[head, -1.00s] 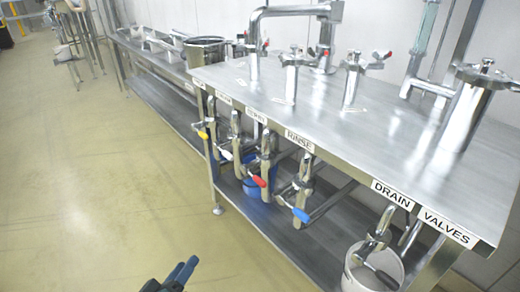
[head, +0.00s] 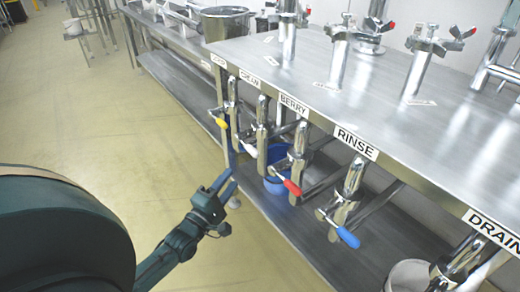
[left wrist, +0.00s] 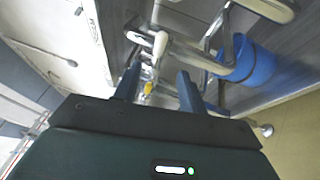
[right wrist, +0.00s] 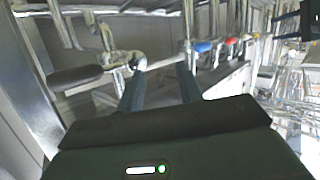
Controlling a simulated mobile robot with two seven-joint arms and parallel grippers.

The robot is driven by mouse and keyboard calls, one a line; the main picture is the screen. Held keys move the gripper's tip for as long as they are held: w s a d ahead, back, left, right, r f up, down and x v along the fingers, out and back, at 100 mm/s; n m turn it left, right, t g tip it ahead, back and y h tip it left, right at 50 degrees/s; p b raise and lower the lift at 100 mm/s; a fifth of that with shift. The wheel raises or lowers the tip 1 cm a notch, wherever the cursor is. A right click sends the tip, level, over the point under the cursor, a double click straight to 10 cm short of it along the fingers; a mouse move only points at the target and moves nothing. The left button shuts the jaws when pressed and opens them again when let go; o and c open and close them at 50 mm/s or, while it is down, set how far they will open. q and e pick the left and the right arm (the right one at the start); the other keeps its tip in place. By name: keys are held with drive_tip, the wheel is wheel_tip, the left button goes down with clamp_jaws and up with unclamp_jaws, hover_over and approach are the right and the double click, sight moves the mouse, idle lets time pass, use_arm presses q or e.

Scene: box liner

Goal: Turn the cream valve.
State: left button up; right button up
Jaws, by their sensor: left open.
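The cream valve is a steel pipe valve with a white handle (head: 249,151), under the second label on the table's front edge, which appears to read CREAM. The white handle also shows in the left wrist view (left wrist: 160,44), just beyond my fingers. My left gripper (head: 222,190) is open and empty, in front of and below the white handle, apart from it. In the left wrist view, the fingers (left wrist: 158,84) stand apart with the yellow handle (left wrist: 148,88) seen between them. My right gripper (right wrist: 160,84) is open and empty, outside the head view.
Neighbouring valves have a yellow handle (head: 221,122) to the left, a red handle (head: 292,187) and a blue handle (head: 348,237) to the right. A blue bucket (head: 275,181) stands behind on the lower shelf. Open floor (head: 120,125) lies left of the steel table (head: 300,75).

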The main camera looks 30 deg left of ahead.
sight(250, 152)
use_arm(q)
drive_tip(key=w, duration=0.3)
drive_tip(key=w+r+b, duration=0.1)
drive_tip(key=w, duration=0.3)
drive_tip(key=w+r+b, duration=0.1)
drive_tip(key=w, duration=0.3)
drive_tip(key=shift+w, duration=0.2)
drive_tip(key=shift+w+r+b, duration=0.2)
drive_tip(key=shift+w+b, duration=0.1)
drive_tip(key=shift+w, duration=0.15)
use_arm(e)
drive_tip(key=shift+w+a+n+t+y, duration=0.3)
drive_tip(key=shift+n+t+y, duration=0.1)
drive_tip(key=shift+t, duration=0.5)
use_arm(q)
clamp_jaws()
